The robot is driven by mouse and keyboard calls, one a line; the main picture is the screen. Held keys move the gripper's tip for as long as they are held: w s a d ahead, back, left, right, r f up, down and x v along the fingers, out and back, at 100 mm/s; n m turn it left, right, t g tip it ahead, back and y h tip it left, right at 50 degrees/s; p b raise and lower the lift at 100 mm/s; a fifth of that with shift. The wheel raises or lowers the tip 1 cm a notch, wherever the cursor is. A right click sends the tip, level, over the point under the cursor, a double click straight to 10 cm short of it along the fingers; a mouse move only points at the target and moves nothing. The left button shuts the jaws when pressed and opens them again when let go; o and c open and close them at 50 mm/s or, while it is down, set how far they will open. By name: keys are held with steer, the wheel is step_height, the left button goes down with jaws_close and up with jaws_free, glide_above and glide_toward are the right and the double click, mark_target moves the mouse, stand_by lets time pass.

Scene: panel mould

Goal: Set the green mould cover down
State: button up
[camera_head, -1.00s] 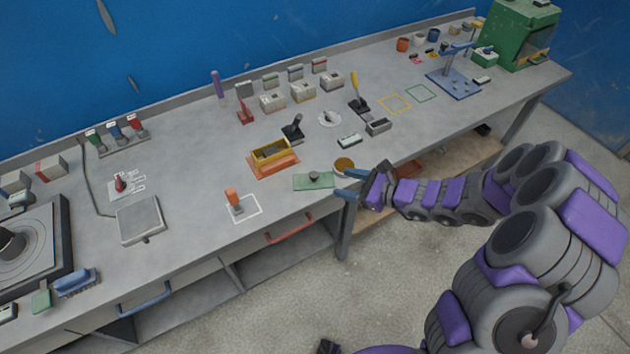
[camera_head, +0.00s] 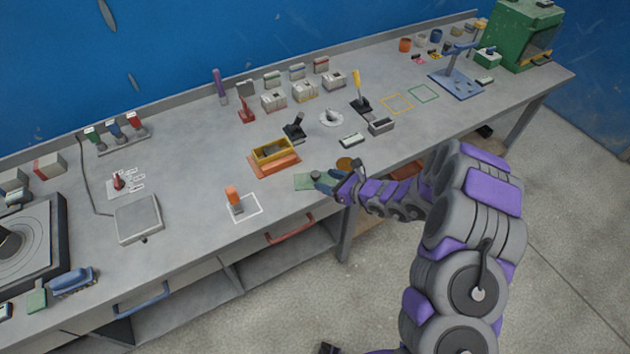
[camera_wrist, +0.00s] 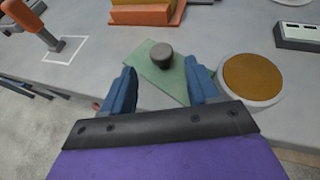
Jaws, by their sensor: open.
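The green mould cover (camera_head: 303,182) is a flat plate lying on the bench near its front edge. In the wrist view the cover (camera_wrist: 143,60) shows a dark round knob (camera_wrist: 162,51) on top. My gripper (camera_head: 320,177) is at the cover's right part in the head view and hides the knob there. In the wrist view my gripper (camera_wrist: 160,75) is open, its two blue fingers spread to either side, with the knob beyond and between their tips. The fingers are apart from the knob.
The yellow mould box (camera_head: 273,151) on an orange base (camera_head: 290,165) stands just behind the cover. A round brown-topped disc (camera_wrist: 252,77) lies right of my gripper.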

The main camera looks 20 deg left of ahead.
mark_target(317, 175)
steer(key=shift+r+b+x, duration=0.2)
steer(key=shift+b+x, duration=0.4)
steer(key=shift+x, duration=2.5)
steer(key=shift+w, duration=0.1)
steer(key=c, duration=0.3)
jaws_close()
steer(key=shift+r, duration=0.2)
